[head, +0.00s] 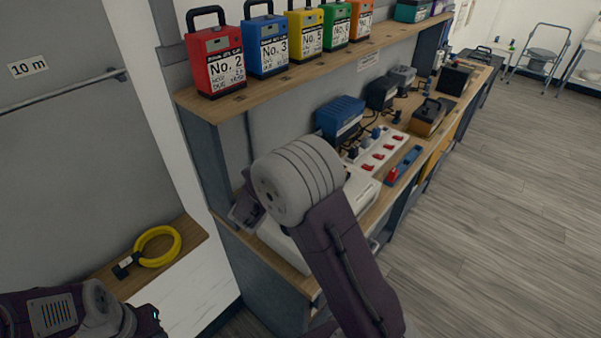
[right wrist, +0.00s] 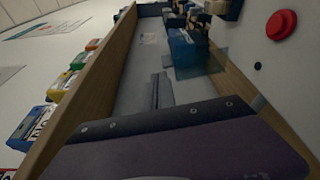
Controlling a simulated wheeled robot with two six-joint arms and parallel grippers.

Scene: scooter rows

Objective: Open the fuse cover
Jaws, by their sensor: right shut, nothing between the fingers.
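My right gripper (right wrist: 161,90) is shut and empty in the right wrist view, its narrow fingers pointing along the bench beneath a wooden shelf. A white housing (right wrist: 285,75) with a round red button is to its right, apart from the fingers. In the head view a white unit (head: 281,246) on the bench is largely hidden by my right arm, which also hides the right fingertips. I cannot make out a fuse cover in either view. My left arm enters at lower left, but its gripper fingers are not visible.
The shelf (head: 262,82) above carries several coloured battery packs, including a red one (head: 215,62). A blue charger (head: 340,117), a white switch strip (head: 383,150) and other devices crowd the bench. A yellow coiled lock (head: 160,246) lies at left. The floor (head: 500,190) at right is clear.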

